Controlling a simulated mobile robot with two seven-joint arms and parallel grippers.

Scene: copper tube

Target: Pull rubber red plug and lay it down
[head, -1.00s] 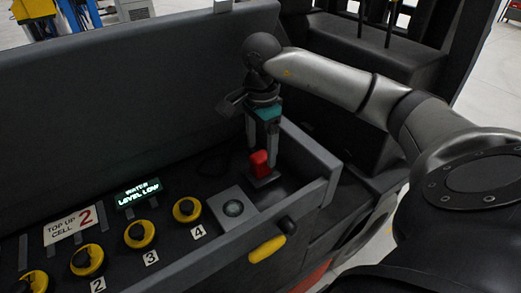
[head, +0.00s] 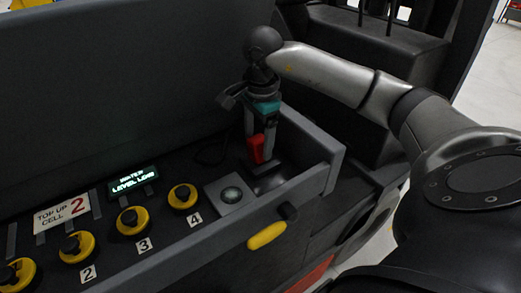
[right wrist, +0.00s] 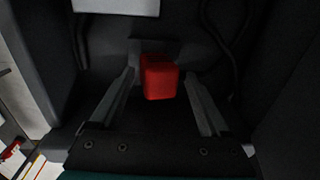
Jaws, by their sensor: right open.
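The red rubber plug (head: 256,149) stands upright on a dark base in the right part of the open black compartment. My right gripper (head: 259,150) reaches down over it from above, with a finger on either side of the plug. In the right wrist view the red plug (right wrist: 160,77) lies between the open fingertips, with a gap on both sides. Neither finger visibly touches it. The plug's lower end is hidden in shadow. My left gripper is not in view.
A grey plate with a round button (head: 231,195) lies nearby. The compartment's front wall (head: 205,248) carries a yellow handle (head: 267,235).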

